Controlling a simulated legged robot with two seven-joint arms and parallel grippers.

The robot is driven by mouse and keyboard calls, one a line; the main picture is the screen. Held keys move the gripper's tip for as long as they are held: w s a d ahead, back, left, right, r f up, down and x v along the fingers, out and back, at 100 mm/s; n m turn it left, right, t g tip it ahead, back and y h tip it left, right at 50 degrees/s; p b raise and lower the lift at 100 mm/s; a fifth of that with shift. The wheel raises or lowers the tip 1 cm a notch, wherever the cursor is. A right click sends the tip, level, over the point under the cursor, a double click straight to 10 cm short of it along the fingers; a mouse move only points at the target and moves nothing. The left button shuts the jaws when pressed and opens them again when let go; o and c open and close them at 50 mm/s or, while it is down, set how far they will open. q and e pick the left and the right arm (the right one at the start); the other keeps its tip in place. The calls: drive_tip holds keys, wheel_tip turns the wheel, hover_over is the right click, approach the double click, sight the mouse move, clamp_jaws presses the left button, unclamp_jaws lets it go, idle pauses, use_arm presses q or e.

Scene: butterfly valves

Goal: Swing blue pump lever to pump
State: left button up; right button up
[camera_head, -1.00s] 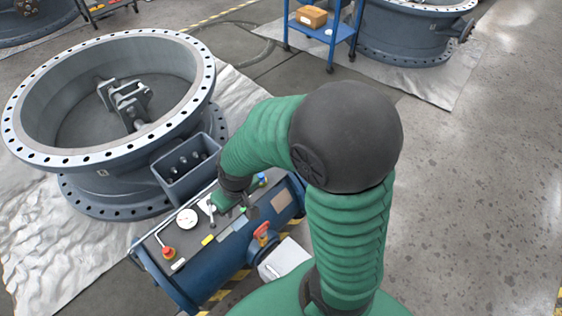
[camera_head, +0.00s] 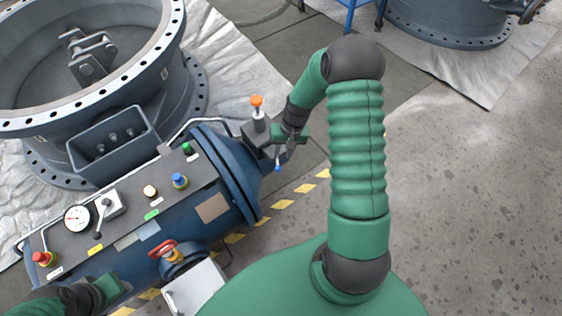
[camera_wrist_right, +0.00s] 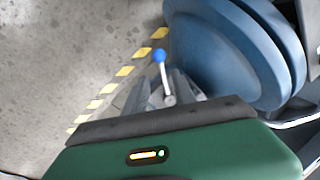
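The blue pump lever has a blue ball tip (camera_head: 277,168) and a thin metal rod. It sits at the right end of the blue cylinder (camera_head: 190,215), low on the pump block. In the right wrist view the blue tip (camera_wrist_right: 158,56) points away from me, beyond the fingers. My right gripper (camera_head: 284,150) is at the lever. In the wrist view its two fingers (camera_wrist_right: 165,88) stand apart, one on each side of the rod; contact cannot be told. My left gripper (camera_head: 110,290) is partly in view at the bottom left; its fingers are not clear.
The panel holds a gauge (camera_head: 77,218), a small metal lever (camera_head: 102,215), a red knob (camera_head: 44,258) and a blue knob (camera_head: 180,181). A red-handled valve (camera_head: 170,250) is in front. An orange-capped post (camera_head: 257,108) rises behind the gripper. Floor at right is clear.

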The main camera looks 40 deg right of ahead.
sight(278, 163)
drive_tip(key=x, duration=0.2)
drive_tip(key=a+b+x, duration=0.1)
drive_tip(key=x, duration=0.1)
drive_tip(key=shift+r, duration=0.15)
drive_tip(key=shift+d+f, duration=0.3)
drive_tip(key=shift+d, duration=0.15)
drive_tip(key=c, duration=0.3)
drive_tip(key=shift+a+r, duration=0.1)
drive_tip(key=shift+a, duration=0.15)
clamp_jaws()
drive_tip(key=shift+s, duration=0.1)
